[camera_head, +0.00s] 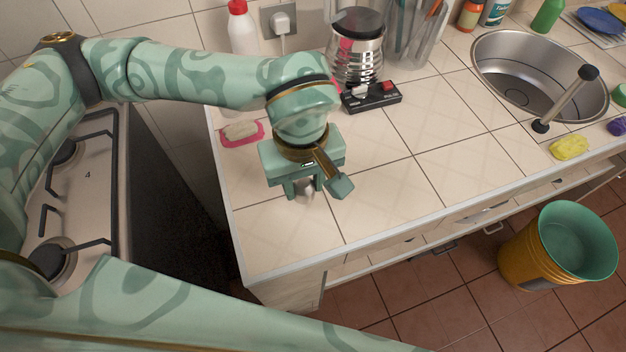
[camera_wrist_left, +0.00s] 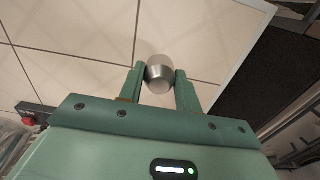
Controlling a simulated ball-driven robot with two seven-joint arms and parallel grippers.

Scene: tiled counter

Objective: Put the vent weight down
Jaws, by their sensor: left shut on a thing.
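The vent weight (camera_wrist_left: 159,73) is a small, rounded silver metal piece. My left gripper (camera_wrist_left: 160,80) is shut on it, with one finger on each side. In the head view the left gripper (camera_head: 305,188) points down over the left front part of the tiled counter (camera_head: 400,185), and the vent weight (camera_head: 306,190) shows partly between the fingers. I cannot tell whether the weight touches the tiles. My right gripper is not in view.
A steel pot (camera_head: 357,55) stands by a black device with a red switch (camera_head: 371,96) behind the gripper. A sponge on a pink dish (camera_head: 242,132) lies to the left. The sink (camera_head: 515,75) is at the right. Tiles right of the gripper are clear.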

